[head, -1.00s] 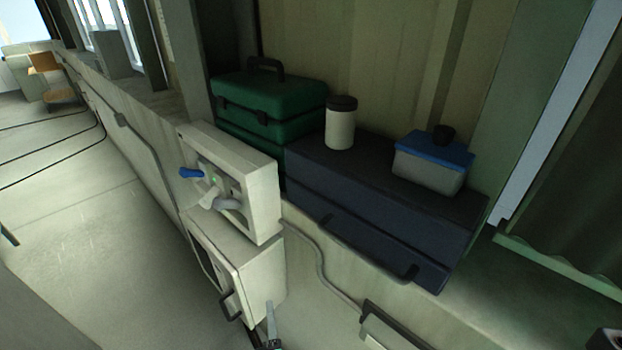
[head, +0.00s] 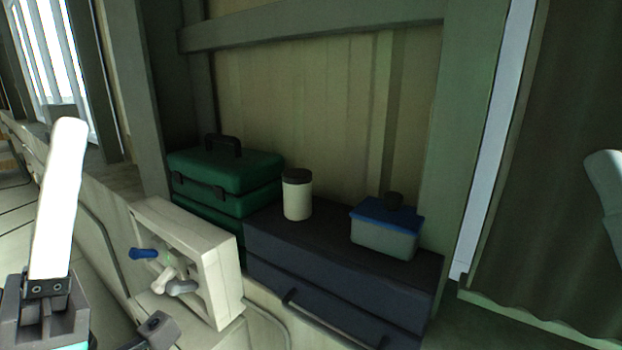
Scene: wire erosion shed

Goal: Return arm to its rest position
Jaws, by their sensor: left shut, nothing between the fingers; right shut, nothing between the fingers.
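My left gripper (head: 66,135) stands upright at the left edge of the head view. Its pale fingers are shut with nothing between them, above a dark bracket. It appears in front of the floor and ledge, left of the switch box, and touches nothing that I can see. My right gripper (head: 603,172) shows only as a pale, rounded tip at the right edge, in front of the dark curtain. It is shut and empty; the rest is out of frame.
A ribbed curtain (head: 545,190) hangs at right.

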